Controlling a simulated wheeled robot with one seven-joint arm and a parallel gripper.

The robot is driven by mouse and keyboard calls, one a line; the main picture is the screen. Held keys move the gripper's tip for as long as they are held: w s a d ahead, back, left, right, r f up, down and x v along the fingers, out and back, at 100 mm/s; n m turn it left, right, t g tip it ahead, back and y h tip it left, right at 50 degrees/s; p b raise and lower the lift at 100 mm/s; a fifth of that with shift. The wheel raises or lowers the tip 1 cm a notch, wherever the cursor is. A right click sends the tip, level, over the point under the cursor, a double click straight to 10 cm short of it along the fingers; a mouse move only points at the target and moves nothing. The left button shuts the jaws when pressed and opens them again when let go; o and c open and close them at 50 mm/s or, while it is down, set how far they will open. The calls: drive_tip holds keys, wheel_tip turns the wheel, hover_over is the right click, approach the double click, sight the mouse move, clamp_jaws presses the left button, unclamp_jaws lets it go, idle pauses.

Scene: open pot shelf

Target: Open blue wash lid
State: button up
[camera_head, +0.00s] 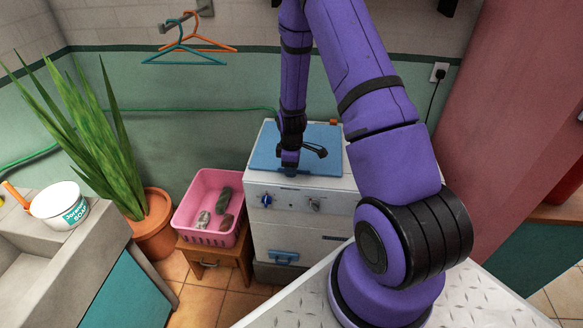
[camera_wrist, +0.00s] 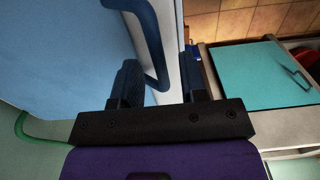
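The washer (camera_head: 300,226) is white with a flat light-blue lid (camera_head: 262,158) on top; the lid is shut. The lid also fills the upper left of the wrist view (camera_wrist: 55,50). Its dark blue curved handle (camera_wrist: 151,40) stands at the lid's edge. My gripper (camera_head: 290,160) points down over the front edge of the lid and hides much of the handle in the head view. In the wrist view, the two black fingers of my gripper (camera_wrist: 163,82) are apart, with the handle's near part between them. I cannot tell whether they touch it.
A pink basket (camera_head: 212,205) with several dark items stands on a small wooden stool left of the washer. A potted plant (camera_head: 155,225) and a sink counter (camera_head: 75,240) with a white tub (camera_head: 60,205) are further left. A red pillar (camera_head: 520,110) rises at right.

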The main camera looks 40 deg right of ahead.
drive_tip(key=shift+f, duration=0.1)
drive_tip(key=shift+c, duration=0.4)
clamp_jaws()
